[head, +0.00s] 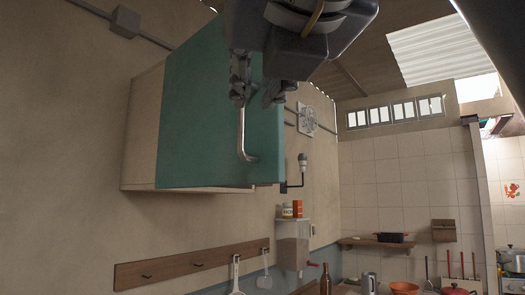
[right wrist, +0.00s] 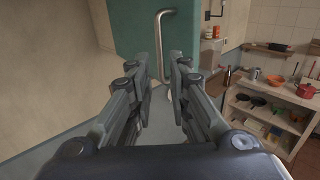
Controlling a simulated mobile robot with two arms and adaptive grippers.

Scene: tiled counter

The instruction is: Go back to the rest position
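My right gripper (head: 257,98) hangs at the top middle of the head view, in front of a green cabinet door (head: 205,120). Its two fingers are apart, and the right wrist view (right wrist: 161,62) shows an open gap between them. The door's silver bar handle (head: 242,135) shows just below the fingertips in the head view. In the right wrist view the handle (right wrist: 159,30) lines up with the gap; I cannot tell whether it lies between the fingers or beyond them. The gripper is not closed on it. My left gripper is not in view.
The beige wall cabinet (head: 140,135) carries the green door. Below are a wooden hook rail (head: 190,264) with hanging utensils and a wall dispenser (head: 293,245) with small containers on top. Shelves with pots and a red pot (right wrist: 306,91) stand at the right.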

